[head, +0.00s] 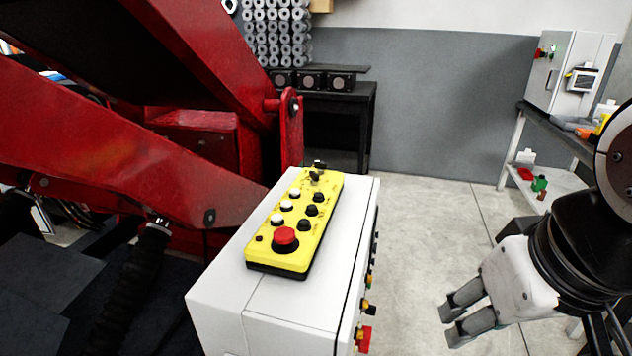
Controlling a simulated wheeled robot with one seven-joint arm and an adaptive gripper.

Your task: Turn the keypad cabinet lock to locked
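A white cabinet (225,300) stands in front, with a yellow button box (302,225) lying on its top. The box has a red mushroom button, white and black buttons, and a small dark key-like switch (316,177) at its far end. A second white cabinet (546,85) stands at the far right, with a small panel (582,80) on one face; I cannot tell whether it is a keypad. I cannot make out which part is the lock or its position. My gripper (451,320) is at the lower right, open and empty, apart from both cabinets.
Several knobs (369,306) and a red button stick out from the near cabinet's right side. Red machine arms (110,150) fill the left. A bench (545,125) stands at the right by the grey wall. The floor (420,230) between is clear.

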